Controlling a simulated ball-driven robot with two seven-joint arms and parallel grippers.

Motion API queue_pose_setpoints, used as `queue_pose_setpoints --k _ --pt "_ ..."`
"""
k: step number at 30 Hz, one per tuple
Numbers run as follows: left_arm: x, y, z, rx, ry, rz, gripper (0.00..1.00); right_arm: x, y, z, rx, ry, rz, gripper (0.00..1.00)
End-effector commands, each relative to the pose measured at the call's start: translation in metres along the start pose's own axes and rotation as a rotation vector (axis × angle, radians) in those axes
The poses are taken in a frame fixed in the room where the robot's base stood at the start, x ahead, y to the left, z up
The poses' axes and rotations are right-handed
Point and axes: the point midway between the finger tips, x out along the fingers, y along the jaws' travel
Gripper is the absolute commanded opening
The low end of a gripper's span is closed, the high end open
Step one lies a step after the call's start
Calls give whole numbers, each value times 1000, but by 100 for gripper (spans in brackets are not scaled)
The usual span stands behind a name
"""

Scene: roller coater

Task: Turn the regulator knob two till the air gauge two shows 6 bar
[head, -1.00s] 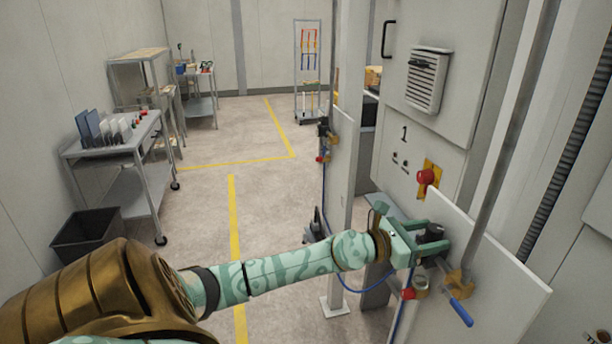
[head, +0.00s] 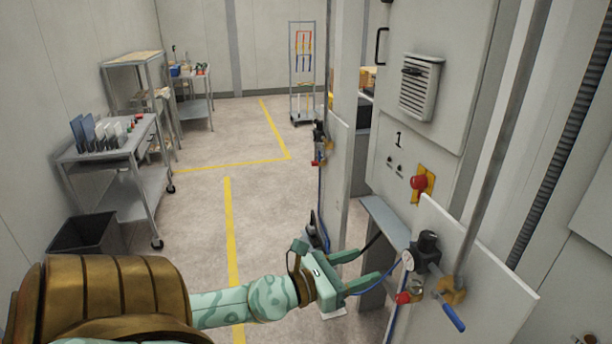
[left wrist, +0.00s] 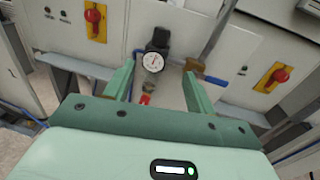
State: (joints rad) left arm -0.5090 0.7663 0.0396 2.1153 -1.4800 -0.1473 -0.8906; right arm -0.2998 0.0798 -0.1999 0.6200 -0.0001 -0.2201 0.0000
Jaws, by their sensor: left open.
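A black regulator knob (head: 428,238) sits on top of a regulator on the near light panel, and it also shows in the left wrist view (left wrist: 160,38). The white round gauge (left wrist: 153,62) faces me below the knob; it shows side-on in the head view (head: 407,260). Its needle is too small to read surely. My left gripper (head: 374,263) is open and empty, its fingers pointing at the regulator but apart from the knob. In the wrist view its fingertips (left wrist: 156,73) stand either side of the gauge. My right gripper is not in view.
A blue-handled valve (head: 452,316) and a red knob (head: 403,298) sit beside the regulator. A red button on a yellow plate (head: 419,183) is above, on the cabinet marked 1. A similar regulator (head: 319,133) is on a farther panel.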

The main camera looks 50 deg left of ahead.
Motion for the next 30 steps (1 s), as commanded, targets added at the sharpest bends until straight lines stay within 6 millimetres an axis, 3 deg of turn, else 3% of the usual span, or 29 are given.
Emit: queue_pose_setpoints --k 6,15,30 --pt "-3 31 -47 -300 76 101 55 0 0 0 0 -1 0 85" --pt "-19 63 -111 -614 146 247 55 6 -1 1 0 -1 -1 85" --pt "-57 95 -211 -1018 205 496 55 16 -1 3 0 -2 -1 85"
